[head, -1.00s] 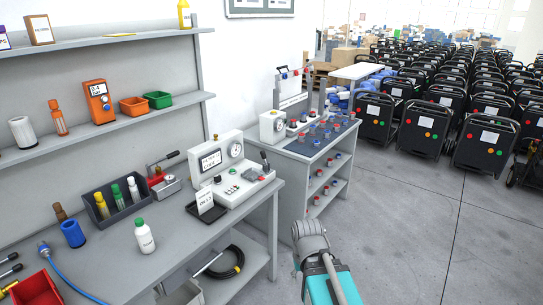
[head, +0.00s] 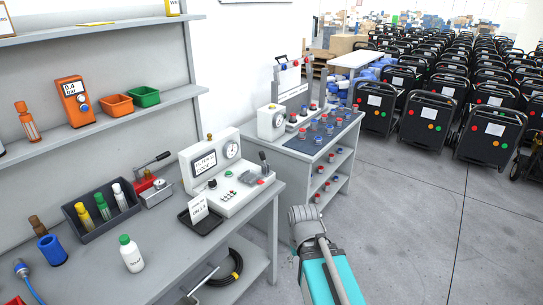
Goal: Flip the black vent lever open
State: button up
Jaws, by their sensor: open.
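A white tester (head: 210,160) with a round dial and a label stands on the grey workbench. My grey and teal arm (head: 322,270) rises from the bottom of the head view, to the right of the bench and apart from the tester. My gripper does not show in the head view.
A black tray (head: 200,219) with a card sits before the tester. Left of it are a red hand pump (head: 147,182), a dark bin of bottles (head: 85,226) and a green-capped bottle (head: 131,255). A second bench (head: 297,151) stands behind.

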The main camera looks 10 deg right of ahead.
aim_at(261, 154)
jog(key=z, duration=0.05)
jog(key=i, duration=0.2)
jog(key=u, duration=0.1)
jog(key=k, duration=1.35)
jog(key=z, duration=0.4)
jog(key=i, duration=2.05)
jog(key=u, duration=0.65)
